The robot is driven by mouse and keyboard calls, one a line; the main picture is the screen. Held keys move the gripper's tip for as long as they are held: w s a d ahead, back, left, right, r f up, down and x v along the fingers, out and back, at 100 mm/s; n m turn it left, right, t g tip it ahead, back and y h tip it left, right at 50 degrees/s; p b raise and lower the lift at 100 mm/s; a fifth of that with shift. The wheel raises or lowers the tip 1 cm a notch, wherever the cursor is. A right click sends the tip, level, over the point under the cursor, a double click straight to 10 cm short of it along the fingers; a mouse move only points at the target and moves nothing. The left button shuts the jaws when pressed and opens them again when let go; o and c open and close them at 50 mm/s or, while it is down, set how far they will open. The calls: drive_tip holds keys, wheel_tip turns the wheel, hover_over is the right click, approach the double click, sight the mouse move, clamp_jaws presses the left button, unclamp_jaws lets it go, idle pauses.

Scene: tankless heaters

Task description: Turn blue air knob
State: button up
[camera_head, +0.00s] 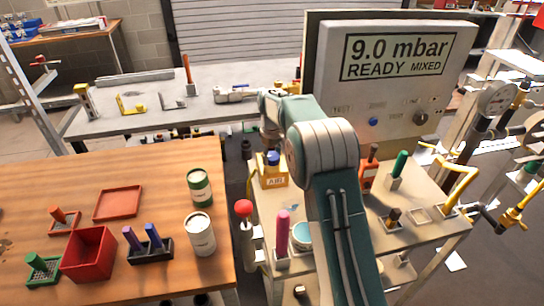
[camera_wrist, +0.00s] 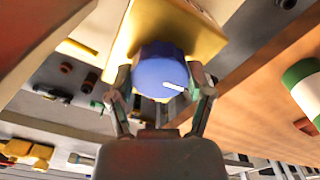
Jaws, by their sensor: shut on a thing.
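The blue air knob (camera_wrist: 158,68) sits on a yellow box in the wrist view. A white line on its face runs from near the centre to the right. My gripper (camera_wrist: 160,92) has one finger at each side of the knob and is shut on it. In the head view the yellow box (camera_head: 272,178) with an "AIR" label stands on the cart, and the blue knob (camera_head: 272,158) shows on its top. My arm comes down over it from behind; the fingertips are hard to make out there.
A panel (camera_head: 395,75) reads "9.0 mbar READY MIXED". A wooden table (camera_head: 130,180) with cans and a red bin stands at left.

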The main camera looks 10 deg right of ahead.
sight(271, 155)
drive_tip(key=shift+f+n, duration=0.1)
drive_tip(key=shift+n, duration=0.6)
drive_tip(key=o, duration=1.1)
drive_tip(key=shift+w, duration=0.1)
drive_tip(key=shift+o, duration=0.2)
wheel_tip(271, 155, up, 12)
drive_tip(key=shift+a, duration=0.1)
